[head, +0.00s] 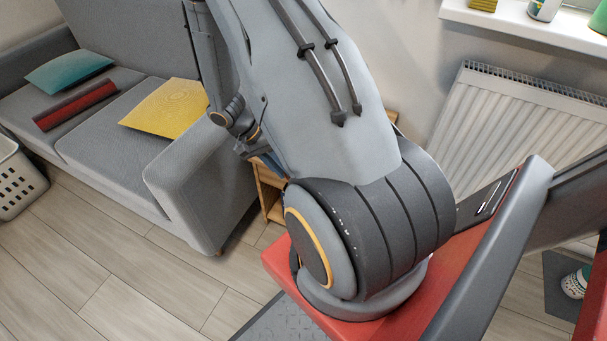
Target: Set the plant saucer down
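I make out no plant saucer in the head view. My own arm fills the middle of the picture and hides what lies behind it. My gripper is not in view, so whether it holds anything does not show.
A grey sofa (185,178) with cushions stands at left, a laundry basket (18,182) at the left edge. A wooden stand (268,190) is partly hidden behind my arm. A radiator (500,125) is under a windowsill (520,27) holding small items. Floor (110,270) at lower left is clear.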

